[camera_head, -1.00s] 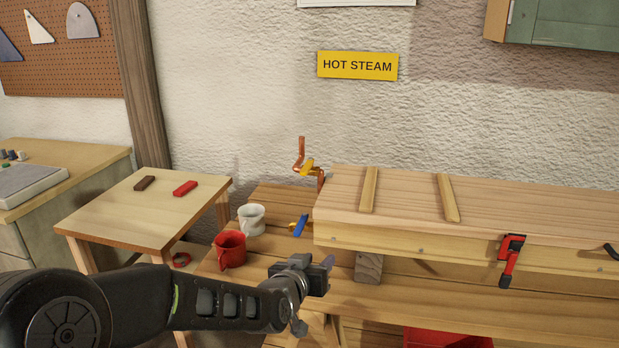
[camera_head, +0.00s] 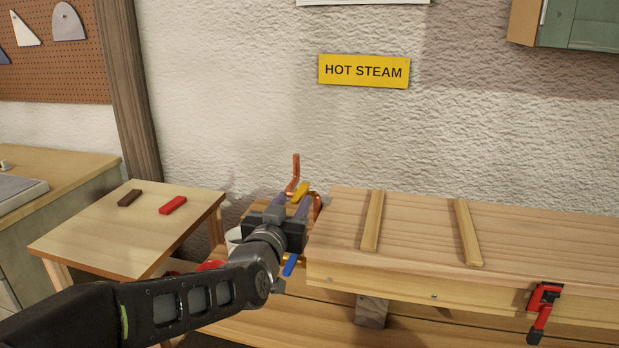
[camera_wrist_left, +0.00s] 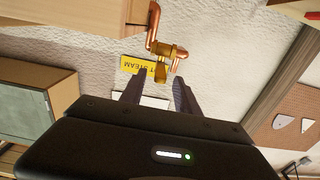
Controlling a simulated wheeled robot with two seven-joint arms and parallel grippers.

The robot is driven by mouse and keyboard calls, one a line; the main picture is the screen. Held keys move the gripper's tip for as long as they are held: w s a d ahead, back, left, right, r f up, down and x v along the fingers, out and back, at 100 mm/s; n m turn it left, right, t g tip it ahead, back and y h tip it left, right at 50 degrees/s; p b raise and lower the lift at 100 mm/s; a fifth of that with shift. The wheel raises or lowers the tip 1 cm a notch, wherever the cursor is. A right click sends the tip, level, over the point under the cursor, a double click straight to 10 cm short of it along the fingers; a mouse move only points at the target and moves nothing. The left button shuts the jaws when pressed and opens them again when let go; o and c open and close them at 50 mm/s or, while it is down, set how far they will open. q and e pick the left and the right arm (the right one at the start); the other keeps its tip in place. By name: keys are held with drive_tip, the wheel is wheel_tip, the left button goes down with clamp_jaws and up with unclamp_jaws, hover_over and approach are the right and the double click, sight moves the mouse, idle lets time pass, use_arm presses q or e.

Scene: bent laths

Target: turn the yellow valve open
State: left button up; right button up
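The yellow valve (camera_head: 302,190) sits on a copper pipe (camera_head: 296,166) by the wall, at the left end of the wooden box. My left gripper (camera_head: 291,199) is right at the valve, its fingers pointing at it. In the left wrist view the gripper (camera_wrist_left: 162,78) is open, and the valve's yellow handle (camera_wrist_left: 162,72) shows at the gap between the fingertips. I see no clear contact. The gripper partly covers the pipe in the head view. My right gripper is not in view.
A blue handle (camera_head: 291,265) is just below my left wrist. A white mug (camera_head: 233,236) and a red mug (camera_head: 211,265) are mostly hidden behind my arm. The long wooden box (camera_head: 410,235) with a red clamp (camera_head: 541,305) stands to the right.

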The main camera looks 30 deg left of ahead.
sight(303, 186)
use_arm(q)
drive_tip(key=shift+w+r, duration=0.1)
drive_tip(key=shift+w, duration=0.05)
drive_tip(key=shift+p+x, duration=0.6)
drive_tip(key=shift+x, duration=3.3)
drive_tip(key=shift+a, duration=0.1)
clamp_jaws()
